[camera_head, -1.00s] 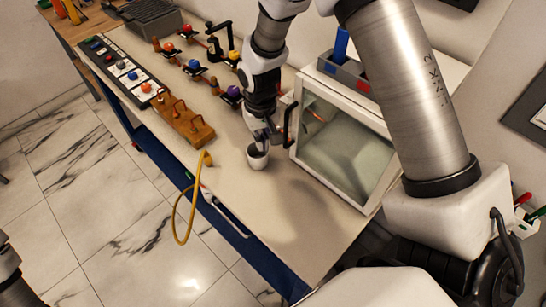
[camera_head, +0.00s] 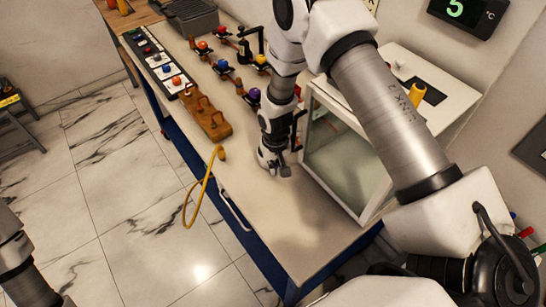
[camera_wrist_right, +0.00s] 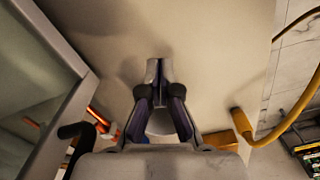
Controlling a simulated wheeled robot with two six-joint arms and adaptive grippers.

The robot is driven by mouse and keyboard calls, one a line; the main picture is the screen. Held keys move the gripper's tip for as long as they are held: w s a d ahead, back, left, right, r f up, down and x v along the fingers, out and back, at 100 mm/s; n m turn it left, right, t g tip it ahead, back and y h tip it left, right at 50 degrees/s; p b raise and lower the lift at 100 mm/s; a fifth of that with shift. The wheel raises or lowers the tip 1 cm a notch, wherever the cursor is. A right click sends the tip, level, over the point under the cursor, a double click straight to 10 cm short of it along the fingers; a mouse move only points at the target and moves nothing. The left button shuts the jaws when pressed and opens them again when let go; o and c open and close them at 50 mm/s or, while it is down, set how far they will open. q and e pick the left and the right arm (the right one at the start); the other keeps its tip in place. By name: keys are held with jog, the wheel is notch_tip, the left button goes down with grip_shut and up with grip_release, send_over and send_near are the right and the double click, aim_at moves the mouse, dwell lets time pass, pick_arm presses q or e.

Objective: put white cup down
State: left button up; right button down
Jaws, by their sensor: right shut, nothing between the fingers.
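My right gripper (camera_head: 278,172) is low over the pale worktop (camera_head: 262,205), beside the front of a glass-fronted cabinet. In the right wrist view its fingers (camera_wrist_right: 158,70) are shut with their tips together and nothing between them. The white cup cannot be made out for certain in either current view. A pale patch shows between the finger linkages in the wrist view, and I cannot tell whether it is cup or worktop. Part of my left arm shows at the lower left of the head view, cut off by the frame, and its fingers cannot be made out.
The cabinet (camera_head: 342,160) stands close to the right of my gripper. A wooden block with handles (camera_head: 207,118) and a yellow hose (camera_head: 207,185) lie to the left. Several coloured knobs and a button panel (camera_head: 155,62) are farther back. The front worktop is clear.

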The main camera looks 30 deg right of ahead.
aim_at(263, 164)
jog(key=shift+w+d, duration=0.1)
jog(key=shift+w, duration=1.05)
jog(key=shift+s, duration=0.1)
jog(key=shift+w+d+f+b, duration=0.2)
jog(key=shift+w+b, duration=0.25)
jog(key=shift+w, duration=0.35)
jog(key=shift+w+r, duration=0.15)
jog(key=shift+w, duration=0.15)
jog(key=shift+r, duration=0.1)
jog(key=shift+s, duration=0.1)
